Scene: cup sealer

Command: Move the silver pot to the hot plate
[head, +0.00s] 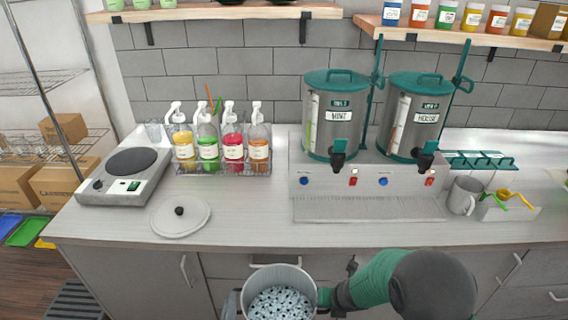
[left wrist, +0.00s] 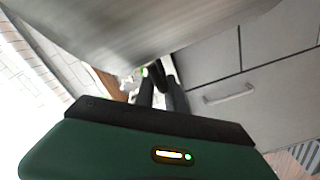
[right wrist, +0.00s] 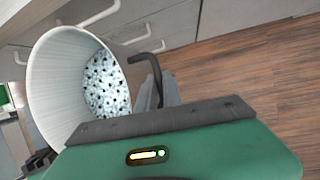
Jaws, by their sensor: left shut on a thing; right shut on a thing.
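The silver pot (head: 281,275) is at the bottom middle of the head view, in front of the counter's edge. It is open and holds many pale balls with dark spots. It also shows in the right wrist view (right wrist: 55,75). My left gripper (head: 232,303) is shut at the pot's left side; its fingers show in the left wrist view (left wrist: 160,85). My right gripper (head: 328,297) is shut at the right side, by a dark handle (right wrist: 150,62). The grip points are partly hidden. The hot plate (head: 132,162), with a dark round top, stands empty at the counter's left end.
A pale round lid (head: 180,216) with a black knob lies on the counter (head: 245,215) between pot and hot plate. Syrup bottles (head: 232,148) stand in a rack behind. Two dispensers (head: 335,115) stand on a drip-tray base to the right. The front-middle counter is clear.

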